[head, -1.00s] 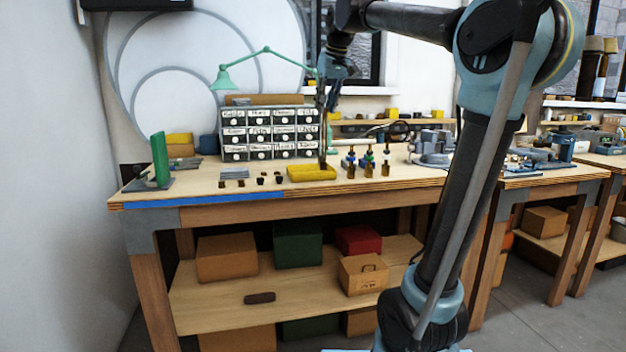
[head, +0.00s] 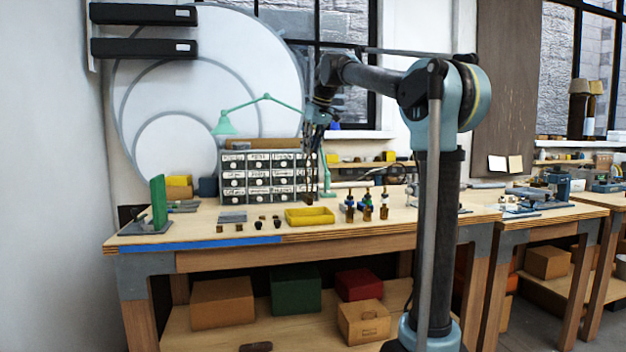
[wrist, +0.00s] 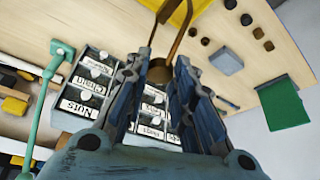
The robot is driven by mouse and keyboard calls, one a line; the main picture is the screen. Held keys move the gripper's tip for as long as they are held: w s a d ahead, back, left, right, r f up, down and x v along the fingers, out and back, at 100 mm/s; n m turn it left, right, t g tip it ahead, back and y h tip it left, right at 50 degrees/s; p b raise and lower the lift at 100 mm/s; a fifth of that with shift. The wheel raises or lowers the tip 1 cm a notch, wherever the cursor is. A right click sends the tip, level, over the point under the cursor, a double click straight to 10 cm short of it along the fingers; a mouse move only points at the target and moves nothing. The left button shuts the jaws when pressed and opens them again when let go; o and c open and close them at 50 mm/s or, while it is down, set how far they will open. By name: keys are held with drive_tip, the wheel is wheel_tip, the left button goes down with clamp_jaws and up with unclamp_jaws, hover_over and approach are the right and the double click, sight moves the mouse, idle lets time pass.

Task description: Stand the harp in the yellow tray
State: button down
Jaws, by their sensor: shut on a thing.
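The harp (wrist: 182,30) is a thin brass-coloured loop with two arms. In the wrist view it sticks out from between the fingers of my gripper (wrist: 160,75), which is shut on it. In the head view my gripper (head: 318,125) points down, and the harp (head: 310,178) hangs upright below it as thin dark bars. The yellow tray (head: 310,221) lies on the bench under the harp. The harp's lower end shows just above the tray's back rim; I cannot tell if it touches. Part of the tray (wrist: 178,14) shows at the wrist view's top edge.
A labelled drawer cabinet (head: 247,177) stands close behind the harp, with a green lamp (head: 226,124) around it. Small dark parts stand left of the tray and several small bottles (head: 367,207) right of it. A green upright panel (head: 158,202) is at the bench's left end.

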wheel_tip(320, 180, down, 6)
idle(0.5)
drive_tip(key=shift+f, duration=0.15)
drive_tip(key=c, duration=1.3)
unclamp_jaws()
drive_tip(key=shift+c, duration=0.2)
drive_tip(key=v, duration=1.2)
drive_tip(key=shift+s, duration=0.1)
